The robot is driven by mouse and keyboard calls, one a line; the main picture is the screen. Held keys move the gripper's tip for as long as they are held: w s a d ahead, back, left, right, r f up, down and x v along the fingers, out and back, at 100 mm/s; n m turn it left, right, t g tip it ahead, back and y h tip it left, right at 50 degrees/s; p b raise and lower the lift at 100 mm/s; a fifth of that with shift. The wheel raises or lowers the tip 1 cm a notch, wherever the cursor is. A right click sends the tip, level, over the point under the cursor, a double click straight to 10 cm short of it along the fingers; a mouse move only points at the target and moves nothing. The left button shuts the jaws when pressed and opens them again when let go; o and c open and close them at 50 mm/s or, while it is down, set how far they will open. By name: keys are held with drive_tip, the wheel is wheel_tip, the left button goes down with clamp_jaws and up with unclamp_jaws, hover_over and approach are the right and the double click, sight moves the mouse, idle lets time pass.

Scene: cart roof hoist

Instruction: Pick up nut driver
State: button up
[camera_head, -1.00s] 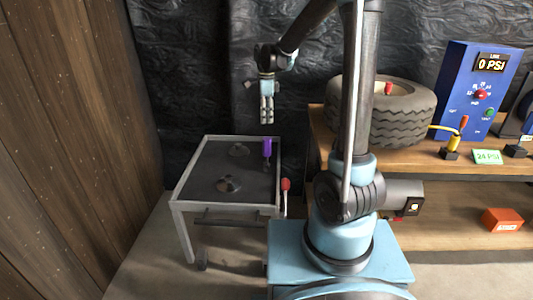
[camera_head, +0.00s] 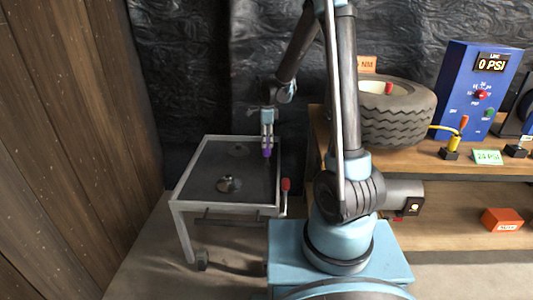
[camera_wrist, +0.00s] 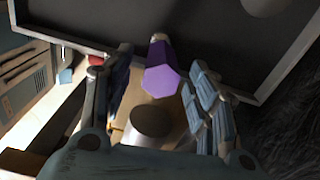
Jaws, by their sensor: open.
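The nut driver has a purple six-sided handle; in the head view its handle (camera_head: 267,153) shows just under my fingertips, near the right edge of the cart. In the wrist view the purple handle (camera_wrist: 161,79) points up at the camera, between my two fingers. My gripper (camera_head: 267,141) is open and points straight down over the tool. In the wrist view my gripper (camera_wrist: 163,90) has a finger on each side of the handle, with gaps visible. The nut driver's lower part is mostly hidden.
The cart (camera_head: 184,187) has a dark top with a pale raised rim. A round metal piece (camera_head: 229,184) lies on it. A red-knobbed lever (camera_head: 286,185) stands at its right side. The bench at right holds a tire (camera_head: 397,115) and a blue pressure box (camera_head: 470,85).

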sight(267, 155)
drive_tip(key=shift+w+f, duration=0.1)
drive_tip(key=shift+f, duration=2.05)
clamp_jaws()
